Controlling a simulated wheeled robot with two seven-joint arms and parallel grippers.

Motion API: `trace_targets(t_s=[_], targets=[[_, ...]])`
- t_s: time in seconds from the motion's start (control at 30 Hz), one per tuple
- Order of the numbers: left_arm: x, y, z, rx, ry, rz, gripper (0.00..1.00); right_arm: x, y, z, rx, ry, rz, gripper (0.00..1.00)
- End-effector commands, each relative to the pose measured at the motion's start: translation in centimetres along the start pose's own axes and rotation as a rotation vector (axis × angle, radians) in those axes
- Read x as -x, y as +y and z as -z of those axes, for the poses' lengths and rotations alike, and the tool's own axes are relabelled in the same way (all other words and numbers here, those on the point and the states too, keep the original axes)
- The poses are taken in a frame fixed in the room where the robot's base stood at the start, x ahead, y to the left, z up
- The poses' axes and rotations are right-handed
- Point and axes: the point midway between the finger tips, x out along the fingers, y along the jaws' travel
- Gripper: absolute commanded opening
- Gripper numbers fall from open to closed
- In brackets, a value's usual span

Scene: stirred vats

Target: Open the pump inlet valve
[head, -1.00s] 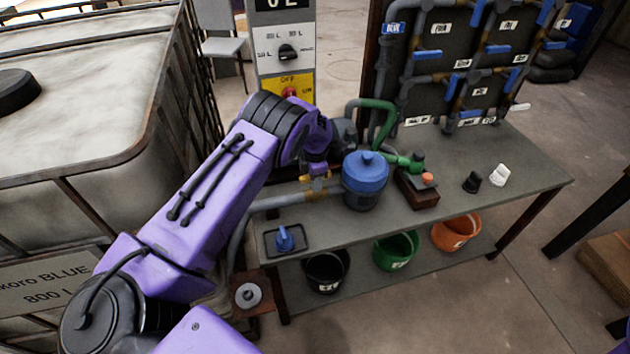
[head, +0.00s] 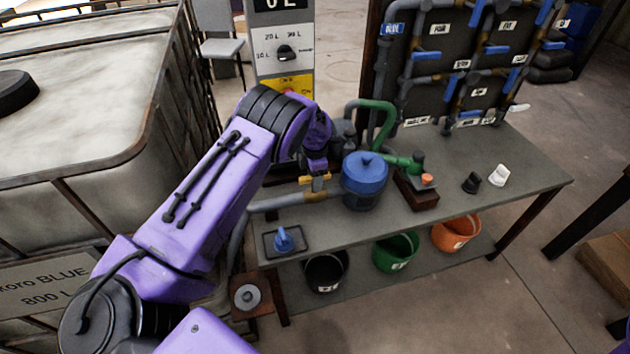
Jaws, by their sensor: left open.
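A grey pipe (head: 283,202) runs along the left part of the bench into the blue-lidded pot (head: 364,182). On this pipe sits a small yellow valve handle (head: 315,180), which lies roughly along the pipe. My left gripper (head: 315,166) is just above the yellow handle, pointing down, with its jaws open. Its fingertips are small and partly hidden, so I cannot tell whether they touch the handle. My right gripper is not in view.
The bench (head: 430,211) also holds a green pipe (head: 387,125), a small box with an orange button (head: 427,180), and black and white caps. A blue-handled piece (head: 284,240) sits on a tray at the left. Buckets stand below. A large tank (head: 75,110) is at the left.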

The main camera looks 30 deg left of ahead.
Motion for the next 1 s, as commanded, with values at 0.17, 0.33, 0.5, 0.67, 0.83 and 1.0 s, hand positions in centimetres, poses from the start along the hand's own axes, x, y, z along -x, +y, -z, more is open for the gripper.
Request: trace_targets(t_s=[0.17,0.33,0.5,0.67,0.83,1.0], targets=[[4.2,0.1,-0.1,0.000,-0.004,-0.005,0.48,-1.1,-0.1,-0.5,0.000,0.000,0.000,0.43],[7.7,0.0,-0.1,-0.001,-0.003,-0.004,0.48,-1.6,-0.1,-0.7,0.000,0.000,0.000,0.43],[9.2,0.0,-0.1,0.000,-0.001,-0.002,0.48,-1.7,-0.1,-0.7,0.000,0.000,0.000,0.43],[9.3,0.0,-0.1,0.000,-0.001,-0.002,0.48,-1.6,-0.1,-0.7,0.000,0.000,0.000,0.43],[9.3,0.0,-0.1,0.000,-0.001,-0.002,0.48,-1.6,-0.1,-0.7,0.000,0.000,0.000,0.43],[9.4,0.0,-0.1,0.000,-0.001,-0.002,0.48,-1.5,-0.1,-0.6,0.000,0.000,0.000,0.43]])
